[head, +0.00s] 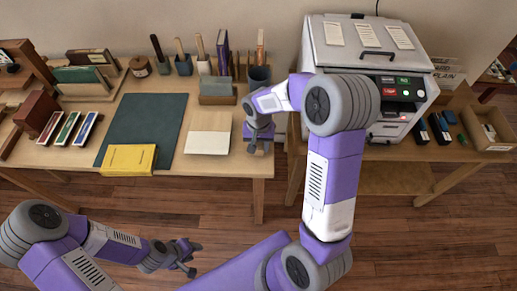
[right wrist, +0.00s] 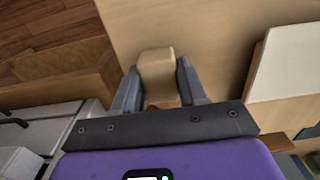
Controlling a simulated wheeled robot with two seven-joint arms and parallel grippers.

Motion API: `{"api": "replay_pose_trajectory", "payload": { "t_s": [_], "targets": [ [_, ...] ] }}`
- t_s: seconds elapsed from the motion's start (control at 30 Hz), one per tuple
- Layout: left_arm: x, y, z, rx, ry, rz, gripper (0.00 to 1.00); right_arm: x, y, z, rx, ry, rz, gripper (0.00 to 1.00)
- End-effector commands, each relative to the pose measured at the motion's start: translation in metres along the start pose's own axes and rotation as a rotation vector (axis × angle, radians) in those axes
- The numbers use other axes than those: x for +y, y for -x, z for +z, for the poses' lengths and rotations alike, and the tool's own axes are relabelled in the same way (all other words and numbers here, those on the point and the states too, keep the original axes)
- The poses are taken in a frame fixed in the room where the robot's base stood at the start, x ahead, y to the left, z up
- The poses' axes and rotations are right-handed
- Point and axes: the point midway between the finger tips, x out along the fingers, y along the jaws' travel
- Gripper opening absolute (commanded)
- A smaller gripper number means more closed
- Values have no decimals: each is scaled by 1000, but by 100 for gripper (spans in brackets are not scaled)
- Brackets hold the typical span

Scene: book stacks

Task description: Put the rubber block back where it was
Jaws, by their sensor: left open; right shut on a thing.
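A tan block with rounded edges, which looks like the rubber block (right wrist: 157,68), sits between the two fingers of my right gripper (right wrist: 158,85) in the right wrist view. The gripper is shut on it, above or at the pale wooden table top; I cannot tell whether the block touches the wood. In the head view my right gripper (head: 259,141) is at the table's right front area, and the block is hidden or too small to make out there. My left gripper (head: 188,262) is open and empty, over the floor in front of the table.
A pale board (head: 208,142) lies left of my right gripper. A dark green mat (head: 142,125) and yellow book (head: 128,158) lie further left. A dark cup (head: 260,75) and grey block (head: 216,88) stand behind. A white machine (head: 345,45) stands on the right table.

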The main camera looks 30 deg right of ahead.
Motion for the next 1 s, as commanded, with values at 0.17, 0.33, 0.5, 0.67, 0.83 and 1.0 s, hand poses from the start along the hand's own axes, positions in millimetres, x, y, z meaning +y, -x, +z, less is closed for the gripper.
{"api": "replay_pose_trajectory", "payload": {
  "t_s": [0.17,0.33,0.5,0.67,0.83,1.0],
  "targets": [
    [-2,-6,0,0,0,0,43,0,-16,0,1,1,0,14],
    [-2,-5,0,0,0,0,43,0,-14,0,1,1,0,14],
    [-3,-8,0,0,0,0,43,0,-18,0,1,1,0,45],
    [-3,-7,0,0,0,0,43,0,-18,0,1,1,0,68],
    [-3,-7,0,0,0,0,43,0,-18,0,1,1,0,68],
    [-2,-4,0,0,0,0,43,0,-14,0,1,1,-1,68]
  ]
}}
